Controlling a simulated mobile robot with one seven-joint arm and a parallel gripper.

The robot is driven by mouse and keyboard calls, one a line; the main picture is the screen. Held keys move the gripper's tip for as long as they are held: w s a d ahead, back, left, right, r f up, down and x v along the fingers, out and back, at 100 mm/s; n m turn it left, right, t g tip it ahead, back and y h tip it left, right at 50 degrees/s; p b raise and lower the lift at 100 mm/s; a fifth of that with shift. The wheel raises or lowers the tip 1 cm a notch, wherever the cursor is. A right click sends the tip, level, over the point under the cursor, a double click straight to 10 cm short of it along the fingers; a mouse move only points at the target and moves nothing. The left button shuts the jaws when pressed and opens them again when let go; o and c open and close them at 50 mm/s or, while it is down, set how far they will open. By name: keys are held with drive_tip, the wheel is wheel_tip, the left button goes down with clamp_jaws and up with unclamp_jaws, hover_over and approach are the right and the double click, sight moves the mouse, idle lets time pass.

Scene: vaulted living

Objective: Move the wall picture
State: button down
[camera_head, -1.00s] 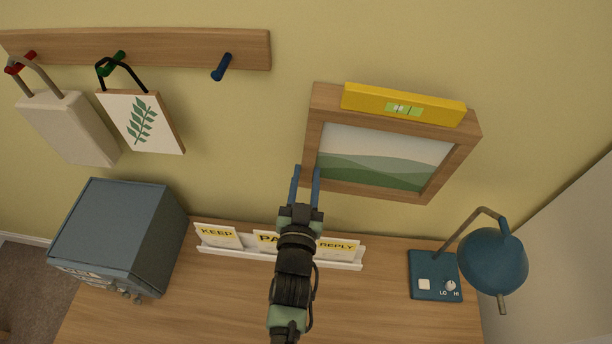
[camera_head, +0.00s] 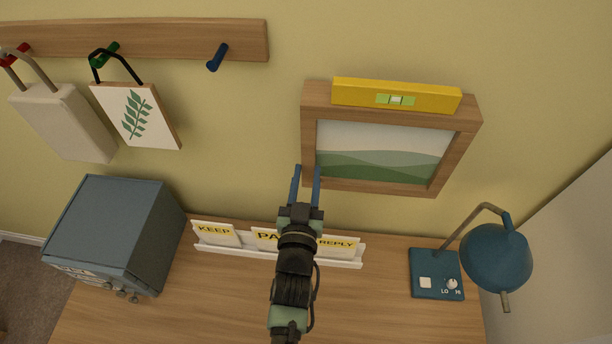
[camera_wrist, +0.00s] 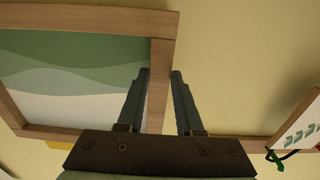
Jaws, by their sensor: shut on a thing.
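The wall picture (camera_head: 311,150) has a wooden frame around a green hill landscape and hangs on the yellow wall. A yellow spirit level (camera_head: 360,95) rests along its top edge, and the pale bubble shows near the middle of the green window. My gripper (camera_head: 307,172) is shut on the lower left part of the frame, with its blue fingers on either side of the side rail. In the wrist view the fingers (camera_wrist: 162,74) straddle the picture's frame (camera_wrist: 159,62), which shows upside down.
Below is a wooden desk (camera_head: 220,300) with a white card holder (camera_head: 210,248), a grey-blue box (camera_head: 110,235) at left and a blue lamp (camera_head: 495,258) at right. A peg rail (camera_head: 160,42) above left carries a leaf-print board (camera_head: 150,115) and a beige bag (camera_head: 65,125).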

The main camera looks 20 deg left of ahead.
drive_tip(key=c, duration=0.6)
unclamp_jaws()
drive_tip(key=shift+o, duration=0.2)
drive_tip(key=shift+s+f+b, duration=0.15)
drive_tip(key=shift+s+b, duration=0.15)
drive_tip(key=shift+s, duration=0.25)
drive_tip(key=b+v, duration=0.3)
drive_tip(key=v, duration=0.9)
drive_tip(key=shift+r, duration=0.25)
drive_tip(key=shift+w+d, duration=0.1)
drive_tip(key=shift+d, duration=0.05)
